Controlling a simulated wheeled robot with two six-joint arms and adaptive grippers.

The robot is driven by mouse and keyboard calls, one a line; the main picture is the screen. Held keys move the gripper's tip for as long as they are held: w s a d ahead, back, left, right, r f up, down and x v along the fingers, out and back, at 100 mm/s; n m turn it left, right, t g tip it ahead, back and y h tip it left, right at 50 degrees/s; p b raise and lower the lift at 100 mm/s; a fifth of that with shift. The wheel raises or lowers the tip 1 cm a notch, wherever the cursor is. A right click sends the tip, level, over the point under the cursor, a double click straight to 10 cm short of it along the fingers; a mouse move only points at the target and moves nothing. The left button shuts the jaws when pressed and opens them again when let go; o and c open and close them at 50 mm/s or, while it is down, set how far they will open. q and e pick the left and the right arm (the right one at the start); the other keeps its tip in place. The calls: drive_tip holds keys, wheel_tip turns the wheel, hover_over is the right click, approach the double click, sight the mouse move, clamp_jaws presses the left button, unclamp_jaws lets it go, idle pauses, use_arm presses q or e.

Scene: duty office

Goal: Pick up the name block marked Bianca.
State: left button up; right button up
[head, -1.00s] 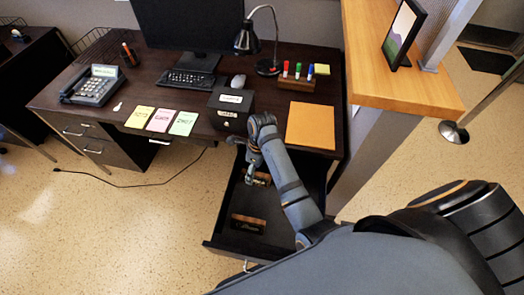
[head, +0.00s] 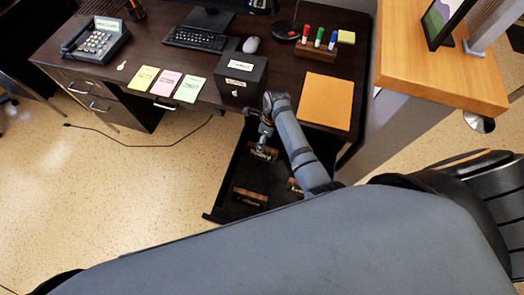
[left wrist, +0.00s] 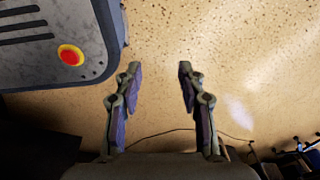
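Name blocks lie in the open drawer (head: 232,211) in the head view. One wooden block (head: 263,154) is near the drawer's back, another (head: 250,197) near its front left. A third block (head: 294,186) is partly hidden by my right arm. Their lettering is too small to read surely, so I cannot tell which says Bianca. My right gripper (head: 262,143) points down at the back block, at or just above it; its finger opening is unclear. My left gripper (left wrist: 158,75) is open and empty above the floor in the left wrist view, outside the head view.
A black box (head: 242,80) stands on the desk (head: 290,75) above the drawer. An orange folder (head: 326,101), paper notes (head: 166,84) and a marker holder (head: 316,52) are on the desk. A wooden counter (head: 440,75) bounds the right. Floor at left is mostly clear.

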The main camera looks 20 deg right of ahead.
drive_tip(key=f, duration=0.4)
drive_tip(key=a+f+b, duration=0.1)
drive_tip(key=f, duration=0.1)
drive_tip(key=shift+s+f, duration=0.1)
drive_tip(key=shift+s, duration=0.05)
drive_tip(key=shift+c, duration=0.4)
clamp_jaws()
